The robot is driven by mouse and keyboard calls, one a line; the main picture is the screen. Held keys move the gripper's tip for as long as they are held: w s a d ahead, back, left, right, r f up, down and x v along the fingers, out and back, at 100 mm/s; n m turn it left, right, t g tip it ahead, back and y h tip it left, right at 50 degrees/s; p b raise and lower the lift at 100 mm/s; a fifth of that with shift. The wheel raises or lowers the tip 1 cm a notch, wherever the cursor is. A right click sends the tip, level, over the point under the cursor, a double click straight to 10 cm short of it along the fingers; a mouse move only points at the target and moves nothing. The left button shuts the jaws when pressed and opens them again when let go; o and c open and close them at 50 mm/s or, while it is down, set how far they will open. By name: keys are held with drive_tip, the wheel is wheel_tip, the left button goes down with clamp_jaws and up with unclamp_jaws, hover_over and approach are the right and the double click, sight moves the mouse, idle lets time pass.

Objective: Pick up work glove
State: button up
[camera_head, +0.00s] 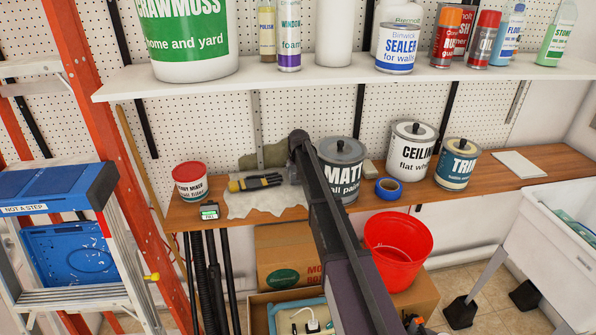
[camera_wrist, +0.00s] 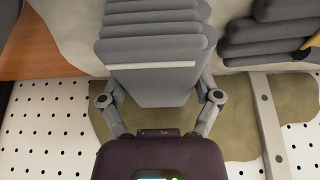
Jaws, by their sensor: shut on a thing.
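In the wrist view my gripper (camera_wrist: 157,84) is shut on a grey work glove (camera_wrist: 155,60). The glove shows stacked, rounded grey ridges and a pale stripe, and sits between both fingers. A second glove (camera_wrist: 268,38), dark grey with a bit of yellow, lies close beside it. In the head view this dark glove with a yellow cuff (camera_head: 255,183) lies on a pale cloth (camera_head: 250,205) on the wooden bench. There my arm covers most of my gripper and the held glove, so its clearance above the cloth cannot be told.
On the bench (camera_head: 515,172) a red-lidded tub (camera_head: 190,181) stands left. The MATT paint can (camera_head: 341,172) stands close right of my arm, beside blue tape (camera_head: 388,188). A shelf (camera_head: 330,77) of bottles and cans hangs above. A red bucket (camera_head: 398,247) is below.

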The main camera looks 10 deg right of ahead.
drive_tip(key=shift+r, duration=0.2)
wheel_tip(320, 180, up, 3)
drive_tip(key=p, duration=0.3)
drive_tip(key=s+a, duration=0.3)
drive_tip(key=s+a+r+p, duration=0.1)
drive_tip(key=s+a, duration=0.2)
drive_tip(key=s, duration=0.1)
drive_tip(key=s+a+r+p, duration=0.1)
drive_tip(key=s+a, duration=0.3)
drive_tip(key=shift+s+a, duration=0.4)
drive_tip(key=shift+s, duration=0.05)
idle(0.4)
